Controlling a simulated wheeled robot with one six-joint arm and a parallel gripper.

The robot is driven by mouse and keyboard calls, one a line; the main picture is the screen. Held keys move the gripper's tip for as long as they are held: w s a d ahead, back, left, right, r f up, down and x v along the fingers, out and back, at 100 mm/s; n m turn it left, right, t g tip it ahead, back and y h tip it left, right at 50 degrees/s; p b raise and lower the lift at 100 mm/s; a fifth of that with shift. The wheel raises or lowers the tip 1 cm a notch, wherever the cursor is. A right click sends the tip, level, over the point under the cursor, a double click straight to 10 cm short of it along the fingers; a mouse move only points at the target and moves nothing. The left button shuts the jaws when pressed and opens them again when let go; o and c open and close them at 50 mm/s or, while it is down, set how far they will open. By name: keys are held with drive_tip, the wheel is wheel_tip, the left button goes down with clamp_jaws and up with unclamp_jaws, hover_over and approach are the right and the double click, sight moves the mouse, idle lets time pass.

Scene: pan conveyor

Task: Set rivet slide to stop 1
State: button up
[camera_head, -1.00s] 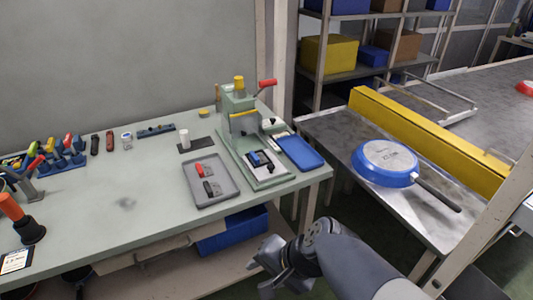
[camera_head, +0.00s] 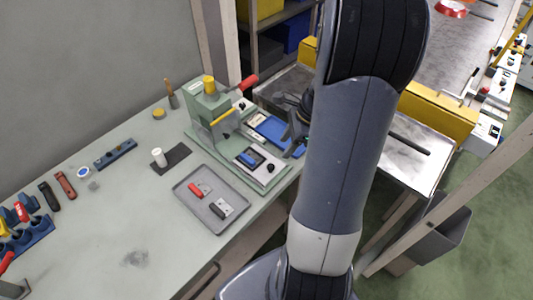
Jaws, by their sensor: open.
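The green bench press (camera_head: 207,112) stands on the workbench, with a yellow cap on top and a red-handled lever (camera_head: 249,82). Its base plate carries a small sliding fixture (camera_head: 250,158) with a blue piece in a dark frame and a black knob (camera_head: 270,167) beside it. I take this to be the rivet slide; stop marks are too small to read. My gripper (camera_head: 297,130) is open, to the right of the press by the blue tray (camera_head: 272,134). My arm hides part of it, and I cannot tell whether it touches anything.
A grey tray (camera_head: 212,215) with red-handled and black-handled parts lies in front of the press. A dark mat (camera_head: 178,160) with a white cylinder and a blue rack (camera_head: 115,154) lie left. The conveyor's yellow rail (camera_head: 437,115) is right; my arm hides most of the pan.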

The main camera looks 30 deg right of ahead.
sight(271, 166)
drive_tip(key=x, duration=1)
drive_tip(key=shift+r, duration=0.1)
drive_tip(key=shift+c, duration=0.2)
clamp_jaws()
